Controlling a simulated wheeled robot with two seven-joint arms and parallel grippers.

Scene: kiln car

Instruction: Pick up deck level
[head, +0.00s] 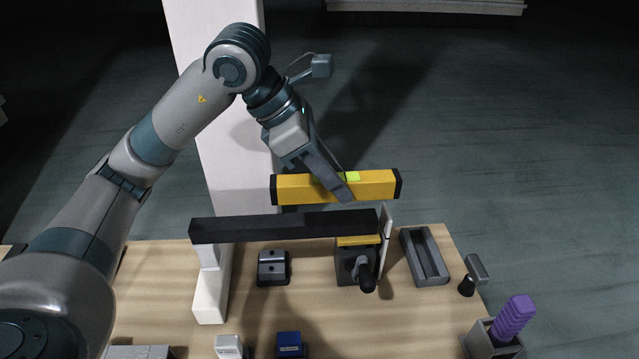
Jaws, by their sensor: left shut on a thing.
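The deck level (300,188) is a yellow bar with black end caps and a bright green vial near its middle. My left gripper (340,188) is shut on it around the middle, near the green vial. The level is roughly horizontal in the picture and appears just beyond a black beam. I cannot tell whether it is clear of everything below it. My right gripper is not in view.
A black beam (285,226) runs across white uprights on the wooden table (400,320). A dark block with a black knob (362,270), a grey slotted tray (425,257), a small dark block (272,267), a blue block (289,344) and a purple-handled thing (514,316) in a grey holder are nearby.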

